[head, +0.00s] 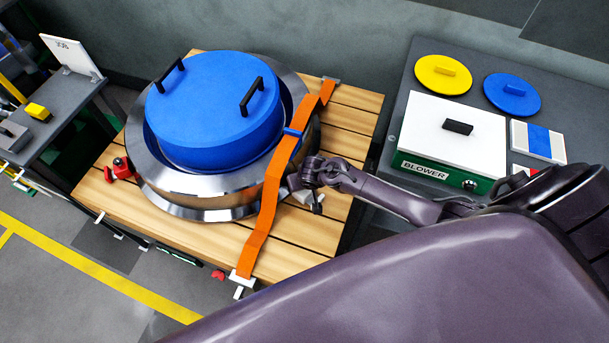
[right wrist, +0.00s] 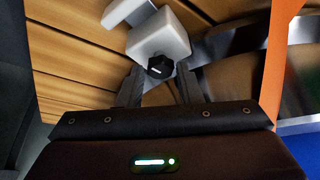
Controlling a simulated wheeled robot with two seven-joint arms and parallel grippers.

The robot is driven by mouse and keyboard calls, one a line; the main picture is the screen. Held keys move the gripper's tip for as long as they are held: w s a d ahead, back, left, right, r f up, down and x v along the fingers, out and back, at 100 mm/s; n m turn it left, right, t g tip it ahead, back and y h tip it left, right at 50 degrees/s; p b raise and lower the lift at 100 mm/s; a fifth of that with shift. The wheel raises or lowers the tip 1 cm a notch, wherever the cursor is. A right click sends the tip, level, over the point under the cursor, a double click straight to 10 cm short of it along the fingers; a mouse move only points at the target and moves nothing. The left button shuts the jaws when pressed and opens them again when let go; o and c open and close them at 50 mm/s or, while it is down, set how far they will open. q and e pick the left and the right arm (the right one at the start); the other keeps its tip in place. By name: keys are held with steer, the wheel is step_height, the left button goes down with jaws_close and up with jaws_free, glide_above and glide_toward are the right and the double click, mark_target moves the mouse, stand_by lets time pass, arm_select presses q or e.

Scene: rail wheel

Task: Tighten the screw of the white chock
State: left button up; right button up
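The white chock (right wrist: 160,38) shows in the right wrist view on the wooden slats, with its black screw knob (right wrist: 160,67) facing my gripper. My right gripper (right wrist: 158,88) is open, with one dark finger on each side of the knob. I cannot tell whether either finger touches it. In the head view my right gripper (head: 303,184) is low beside the right side of the metal rail wheel (head: 190,206), where my wrist hides most of the chock. My left gripper is not in view.
An orange strap (head: 262,220) runs over the wheel beside my right gripper. A blue cover (head: 215,115) sits on the wheel, and a red chock (head: 120,170) is at its left. The wooden pallet (head: 345,125) is bare at the back right. A blower box (head: 430,125) stands on the right-hand table.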

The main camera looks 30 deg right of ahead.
steer(key=o, duration=0.3)
steer(key=shift+s, duration=0.1)
steer(key=shift+v, duration=3.85)
